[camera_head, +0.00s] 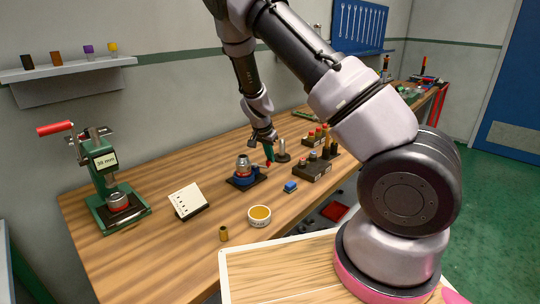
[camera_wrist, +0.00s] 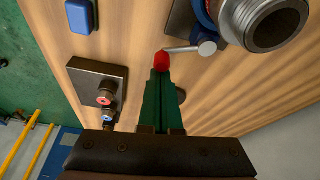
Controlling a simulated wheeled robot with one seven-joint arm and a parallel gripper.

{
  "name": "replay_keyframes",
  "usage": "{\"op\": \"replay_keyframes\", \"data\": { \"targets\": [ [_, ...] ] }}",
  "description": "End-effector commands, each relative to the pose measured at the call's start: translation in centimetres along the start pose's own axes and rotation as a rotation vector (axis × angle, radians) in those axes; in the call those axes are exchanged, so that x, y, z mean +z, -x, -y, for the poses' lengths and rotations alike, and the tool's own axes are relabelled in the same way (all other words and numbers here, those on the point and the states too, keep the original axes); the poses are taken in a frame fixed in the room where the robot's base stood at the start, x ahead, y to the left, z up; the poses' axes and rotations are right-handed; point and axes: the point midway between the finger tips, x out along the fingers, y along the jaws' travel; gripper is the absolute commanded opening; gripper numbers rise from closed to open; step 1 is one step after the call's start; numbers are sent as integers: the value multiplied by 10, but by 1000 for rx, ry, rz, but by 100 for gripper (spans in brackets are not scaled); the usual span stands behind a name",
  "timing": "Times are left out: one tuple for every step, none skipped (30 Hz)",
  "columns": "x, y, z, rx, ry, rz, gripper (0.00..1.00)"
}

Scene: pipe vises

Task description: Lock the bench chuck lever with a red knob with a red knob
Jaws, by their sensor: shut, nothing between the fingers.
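The bench chuck is a silvery cylinder on a blue-ringed dark base on the workbench, left of my gripper in the head view (camera_head: 244,170). In the wrist view the chuck (camera_wrist: 268,22) is at the upper right, partly cut off. Its short metal lever (camera_wrist: 184,49) runs left from a round pivot and ends in a red knob (camera_wrist: 161,61). My gripper (camera_wrist: 160,76) has green fingers, shut and empty, with the tips right at the red knob. Whether they touch it I cannot tell. In the head view my gripper (camera_head: 269,156) is beside the chuck.
A dark block with pegs (camera_head: 312,172) and a blue piece (camera_head: 290,187) lie right of the chuck. A white tub (camera_head: 259,216), a white panel (camera_head: 188,201) and a green press (camera_head: 115,195) stand nearer and left. Bare wood lies between them.

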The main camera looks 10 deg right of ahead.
Motion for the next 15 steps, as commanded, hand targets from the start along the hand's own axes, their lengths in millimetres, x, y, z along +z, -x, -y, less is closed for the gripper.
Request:
{"op": "replay_keyframes", "data": {
  "targets": [
    [3, 0, 0, 11, -25, -1, 0],
    [4, 1, -1, 17, -43, -1, 0],
    [4, 1, -2, 25, -65, -1, 0],
    [5, 2, -2, 30, -80, -1, 0],
    [6, 2, -2, 28, -78, 0, 0],
    [7, 2, -3, 27, -77, 1, 0],
    [7, 2, -3, 27, -76, 1, 0],
    [8, 3, -3, 27, -76, 1, 0],
    [9, 3, -3, 27, -75, 1, 0],
    [9, 3, -3, 27, -75, 1, 0],
    [10, 3, -3, 26, -74, 1, 0],
    [10, 3, -4, 26, -74, 1, 0],
    [10, 3, -4, 26, -74, 1, 0],
    [10, 4, -4, 26, -74, 1, 0],
    [11, 4, -4, 26, -74, 1, 0]
  ]
}}
